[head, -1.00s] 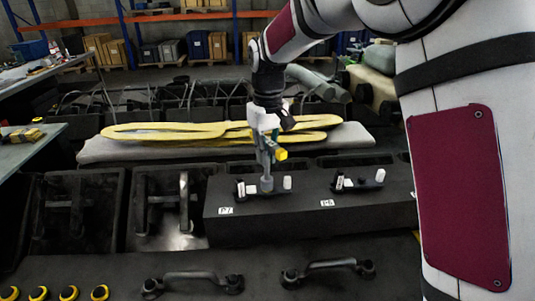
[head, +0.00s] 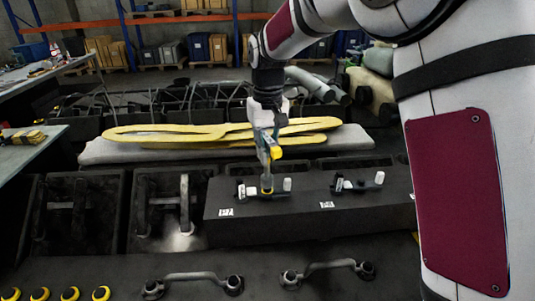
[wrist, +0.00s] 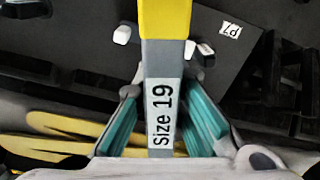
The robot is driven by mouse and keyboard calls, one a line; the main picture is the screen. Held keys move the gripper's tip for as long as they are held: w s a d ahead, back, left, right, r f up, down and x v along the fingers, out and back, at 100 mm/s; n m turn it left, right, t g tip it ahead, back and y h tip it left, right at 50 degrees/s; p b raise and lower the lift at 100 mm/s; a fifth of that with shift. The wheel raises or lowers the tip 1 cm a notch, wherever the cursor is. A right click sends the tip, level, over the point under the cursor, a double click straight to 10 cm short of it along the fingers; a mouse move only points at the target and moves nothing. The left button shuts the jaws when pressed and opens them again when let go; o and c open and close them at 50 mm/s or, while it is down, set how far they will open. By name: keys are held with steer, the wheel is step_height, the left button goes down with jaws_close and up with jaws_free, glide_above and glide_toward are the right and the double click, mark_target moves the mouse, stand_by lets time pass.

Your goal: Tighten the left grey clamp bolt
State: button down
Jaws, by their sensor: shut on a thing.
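My gripper (head: 267,131) is shut on a grey tool with a yellow section (head: 276,153). In the wrist view the tool (wrist: 163,65) reads "Size 19" and stands between the teal finger pads of my gripper (wrist: 163,115). The tool hangs down to the middle of the clamp (head: 251,191) beside the P7 label (head: 226,212). Its lower end appears to meet the clamp's middle; I cannot tell whether it is seated on a bolt. Pale upright pieces stand at the clamp's left (head: 241,190) and right (head: 287,184). The bolt itself is hidden.
A second clamp (head: 357,186) lies to the right, by another label (head: 327,205). Both sit on a dark block (head: 300,219). Yellow shapes on a grey pad (head: 220,151) lie behind. Two bar handles (head: 195,276) (head: 330,265) lie in front.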

steer(key=n, duration=0.4)
steer(key=shift+b, duration=0.35)
steer(key=n, duration=0.5)
steer(key=shift+b, duration=0.3)
steer(key=n, duration=0.3)
steer(key=shift+n, duration=0.4)
steer(key=n, duration=0.7)
steer(key=shift+n, duration=0.4)
steer(key=n, duration=0.4)
steer(key=n+p, duration=0.1)
steer(key=n, duration=0.7)
